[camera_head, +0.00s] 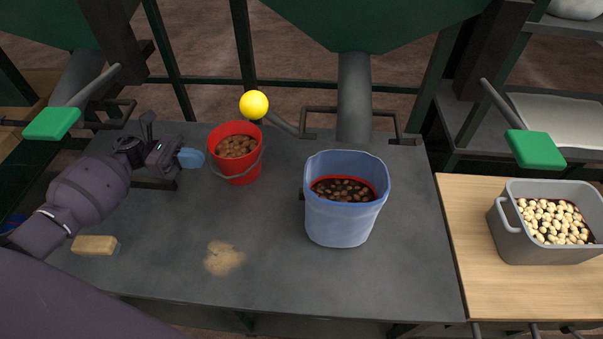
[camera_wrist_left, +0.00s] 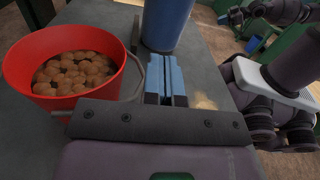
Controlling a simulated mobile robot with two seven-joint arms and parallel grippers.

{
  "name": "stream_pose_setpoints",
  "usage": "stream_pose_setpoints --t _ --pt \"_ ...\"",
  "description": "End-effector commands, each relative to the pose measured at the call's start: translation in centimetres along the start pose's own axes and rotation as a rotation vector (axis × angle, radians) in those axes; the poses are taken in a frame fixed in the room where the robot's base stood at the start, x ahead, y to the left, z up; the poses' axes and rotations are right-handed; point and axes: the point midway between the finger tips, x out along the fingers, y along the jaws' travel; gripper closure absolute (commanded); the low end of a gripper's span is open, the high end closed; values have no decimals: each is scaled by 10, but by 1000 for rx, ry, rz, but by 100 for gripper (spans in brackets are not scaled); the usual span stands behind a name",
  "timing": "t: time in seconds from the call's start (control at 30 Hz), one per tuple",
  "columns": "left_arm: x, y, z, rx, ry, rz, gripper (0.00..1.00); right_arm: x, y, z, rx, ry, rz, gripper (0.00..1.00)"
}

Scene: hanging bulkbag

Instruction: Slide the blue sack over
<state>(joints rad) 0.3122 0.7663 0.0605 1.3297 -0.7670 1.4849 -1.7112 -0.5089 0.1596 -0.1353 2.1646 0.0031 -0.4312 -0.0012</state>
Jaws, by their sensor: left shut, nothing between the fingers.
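The blue sack (camera_head: 345,215) stands upright on the grey table, with brown nuts and a red rim inside its open top. Its lower part also shows in the left wrist view (camera_wrist_left: 166,22). My left gripper (camera_head: 191,158) is shut and empty, its blue fingers just left of the red bucket (camera_head: 236,165) and apart from the sack. In the left wrist view the fingers (camera_wrist_left: 165,82) lie side by side next to the bucket of brown nuts (camera_wrist_left: 75,72). My right gripper (camera_wrist_left: 240,15) seems to show small and dark at the upper right; its fingers are unclear.
A yellow ball (camera_head: 254,105) sits on a lever behind the bucket. A chute (camera_head: 354,95) hangs behind the sack. A tan block (camera_head: 95,245) and a spill (camera_head: 224,258) lie on the grey table (camera_head: 300,290). A grey crate (camera_head: 505,240) stands right on wood.

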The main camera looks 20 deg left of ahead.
Motion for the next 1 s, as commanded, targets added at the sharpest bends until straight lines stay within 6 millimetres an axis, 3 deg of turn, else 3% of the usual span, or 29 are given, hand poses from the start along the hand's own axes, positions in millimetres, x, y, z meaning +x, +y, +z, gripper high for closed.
stream_pose_setpoints --t 0.13,0.27,1.0 --pt "-3 2 -5 43 23 -40 100 3 -1 4 0 -8 -2 100" --pt "8 2 -2 52 22 -45 100 2 0 -2 -1 2 -1 100" --pt "136 -4 -4 49 20 -44 100 -8 1 -7 2 10 3 100"
